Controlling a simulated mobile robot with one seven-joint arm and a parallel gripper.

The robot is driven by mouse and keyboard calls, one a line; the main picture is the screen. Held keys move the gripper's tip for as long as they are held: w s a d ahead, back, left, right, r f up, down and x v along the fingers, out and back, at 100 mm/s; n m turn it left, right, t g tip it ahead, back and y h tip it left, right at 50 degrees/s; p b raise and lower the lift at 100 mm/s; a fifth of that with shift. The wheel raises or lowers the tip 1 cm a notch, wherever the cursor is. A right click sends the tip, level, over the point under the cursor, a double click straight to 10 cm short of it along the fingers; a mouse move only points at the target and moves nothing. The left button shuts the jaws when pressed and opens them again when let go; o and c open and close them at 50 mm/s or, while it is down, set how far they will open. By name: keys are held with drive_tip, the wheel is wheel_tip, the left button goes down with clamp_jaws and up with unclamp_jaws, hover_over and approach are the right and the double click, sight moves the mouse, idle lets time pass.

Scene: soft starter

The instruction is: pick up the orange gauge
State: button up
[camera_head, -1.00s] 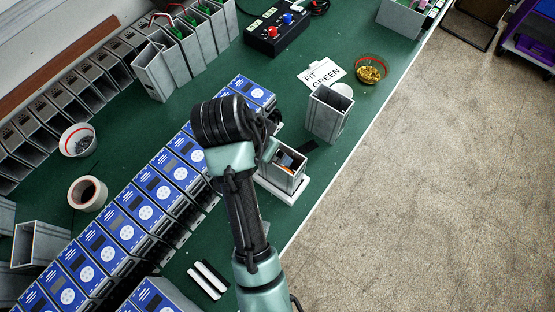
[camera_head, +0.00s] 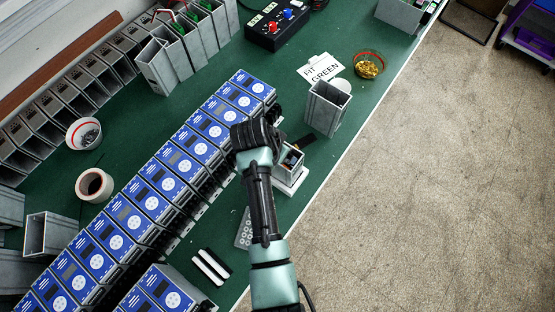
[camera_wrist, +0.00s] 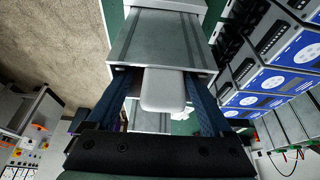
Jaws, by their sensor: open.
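I cannot make out an orange gauge for certain in either view. A small dark and orange-brown patch (camera_head: 291,157) shows inside the open grey metal housing (camera_head: 287,174), which stands on a white base beside my wrist. In the wrist view, my gripper (camera_wrist: 161,76) is open, with its two dark blue fingers spread. A pale grey rounded block (camera_wrist: 163,92) shows between the fingers, and I cannot tell whether they touch it. A grey metal housing (camera_wrist: 158,40) lies just beyond the fingertips. In the head view my arm hides the fingers.
A long row of blue-faced units (camera_head: 158,190) runs along the left of my arm. Another open grey housing (camera_head: 326,108) stands behind, near a "FIT GREEN" card (camera_head: 322,70) and a bowl of brass parts (camera_head: 368,66). The green table's right edge is close by.

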drive_tip(key=shift+w+f, duration=0.15)
drive_tip(key=shift+w, duration=0.2)
drive_tip(key=shift+s, duration=0.2)
drive_tip(key=c, duration=0.4)
drive_tip(key=shift+w, duration=0.1)
clamp_jaws()
